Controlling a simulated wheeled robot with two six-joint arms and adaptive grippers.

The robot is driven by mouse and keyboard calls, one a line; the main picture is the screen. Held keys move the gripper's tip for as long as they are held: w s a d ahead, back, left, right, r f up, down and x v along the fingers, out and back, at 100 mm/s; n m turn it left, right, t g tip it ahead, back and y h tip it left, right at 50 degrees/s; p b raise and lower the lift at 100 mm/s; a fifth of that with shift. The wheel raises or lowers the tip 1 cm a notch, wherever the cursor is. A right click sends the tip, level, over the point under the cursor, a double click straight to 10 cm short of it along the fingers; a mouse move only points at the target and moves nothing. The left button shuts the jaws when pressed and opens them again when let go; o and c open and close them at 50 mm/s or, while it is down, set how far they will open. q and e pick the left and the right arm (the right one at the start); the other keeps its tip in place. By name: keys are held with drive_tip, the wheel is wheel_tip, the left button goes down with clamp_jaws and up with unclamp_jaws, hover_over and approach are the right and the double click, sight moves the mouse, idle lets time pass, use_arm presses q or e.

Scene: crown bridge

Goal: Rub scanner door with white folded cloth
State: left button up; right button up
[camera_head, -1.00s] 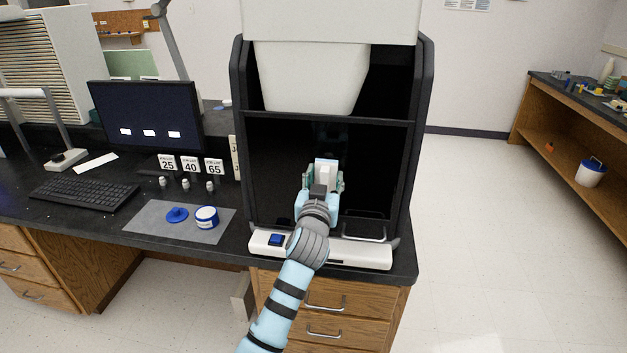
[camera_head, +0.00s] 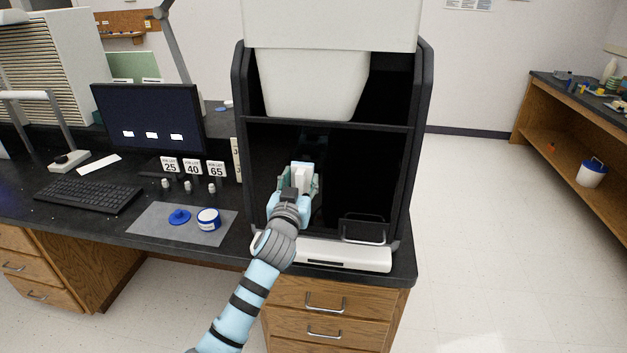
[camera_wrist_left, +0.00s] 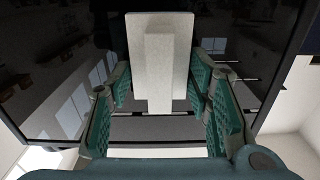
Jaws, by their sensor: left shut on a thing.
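The scanner is a tall black-framed cabinet with a white top, and its dark glossy door (camera_head: 350,165) fills the front. My left gripper (camera_head: 301,180) is in front of the door, left of its middle. It is shut on the white folded cloth (camera_head: 303,172), a pale block with a raised ridge. In the left wrist view the cloth (camera_wrist_left: 159,65) sits between the green finger pads of the gripper (camera_wrist_left: 160,90), facing the dark reflective door (camera_wrist_left: 240,70). I cannot tell if the cloth touches the door. My right gripper is not in view.
A white ledge (camera_head: 345,254) and a metal handle (camera_head: 364,238) are at the scanner's base. To the left are a grey mat (camera_head: 160,222) with a blue-lidded jar (camera_head: 208,219) and blue lid (camera_head: 179,216), number cards, a keyboard (camera_head: 90,196) and a monitor (camera_head: 150,118).

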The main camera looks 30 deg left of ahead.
use_arm(q)
drive_tip(key=shift+s+a, duration=0.45)
drive_tip(key=shift+a, duration=0.85)
drive_tip(key=shift+s+a, duration=0.45)
drive_tip(key=shift+a, duration=0.85)
drive_tip(key=shift+s+a, duration=0.45)
drive_tip(key=shift+a, duration=0.85)
drive_tip(key=shift+s, duration=0.1)
drive_tip(key=shift+s+d, duration=0.2)
drive_tip(key=shift+s, duration=0.15)
drive_tip(key=p, duration=0.1)
approach(271, 171)
drive_tip(key=shift+w+a, duration=0.1)
drive_tip(key=shift+w, duration=0.25)
